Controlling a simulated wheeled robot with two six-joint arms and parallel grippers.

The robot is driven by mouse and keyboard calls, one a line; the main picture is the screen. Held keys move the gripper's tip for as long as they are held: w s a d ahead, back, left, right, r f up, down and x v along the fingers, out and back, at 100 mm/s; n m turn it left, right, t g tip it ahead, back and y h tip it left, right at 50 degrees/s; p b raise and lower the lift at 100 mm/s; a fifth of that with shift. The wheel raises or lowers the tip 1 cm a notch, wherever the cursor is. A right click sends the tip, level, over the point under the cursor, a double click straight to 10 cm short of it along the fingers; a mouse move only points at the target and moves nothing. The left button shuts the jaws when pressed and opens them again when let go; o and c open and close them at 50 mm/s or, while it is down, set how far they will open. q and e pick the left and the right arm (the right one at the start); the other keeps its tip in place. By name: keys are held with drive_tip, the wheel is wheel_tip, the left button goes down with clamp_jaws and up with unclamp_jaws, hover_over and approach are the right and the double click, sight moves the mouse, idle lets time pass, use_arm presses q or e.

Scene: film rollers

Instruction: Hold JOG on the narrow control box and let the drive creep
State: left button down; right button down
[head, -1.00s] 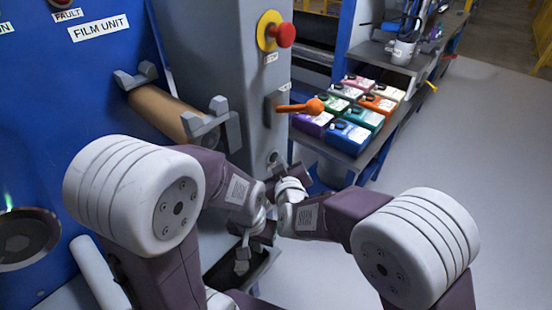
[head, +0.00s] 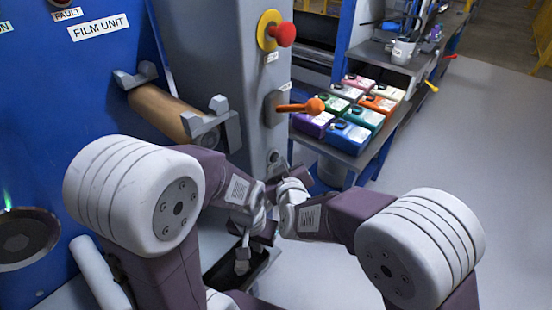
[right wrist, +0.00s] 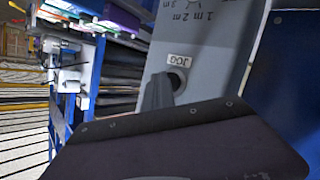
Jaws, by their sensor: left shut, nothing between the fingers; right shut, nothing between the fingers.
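The narrow control box (head: 230,75) is a tall grey column with a red knob on a yellow disc, an orange-handled lever and a dark round JOG button (head: 272,157) low on its face. In the right wrist view the JOG button (right wrist: 178,80) sits below an upside-down JOG label (right wrist: 180,61). My right gripper (right wrist: 165,82) is shut and empty, its tip right at the button's left side; I cannot tell whether it touches or presses. In the head view my right gripper (head: 274,170) is just below the button. My left gripper (head: 242,264) is shut and empty, lower down.
The blue film unit (head: 60,90) with a brown roller (head: 160,112) stands left of the box. A dark tray (head: 225,270) lies under my left gripper. Floor at right is clear.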

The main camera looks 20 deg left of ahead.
drive_tip(key=shift+s+d, duration=0.25)
drive_tip(key=shift+d, duration=0.3)
drive_tip(key=d, duration=0.1)
drive_tip(key=s+d+b, duration=0.1)
drive_tip(key=d, duration=0.2)
drive_tip(key=shift+s+d, duration=0.35)
drive_tip(key=shift+d, duration=0.05)
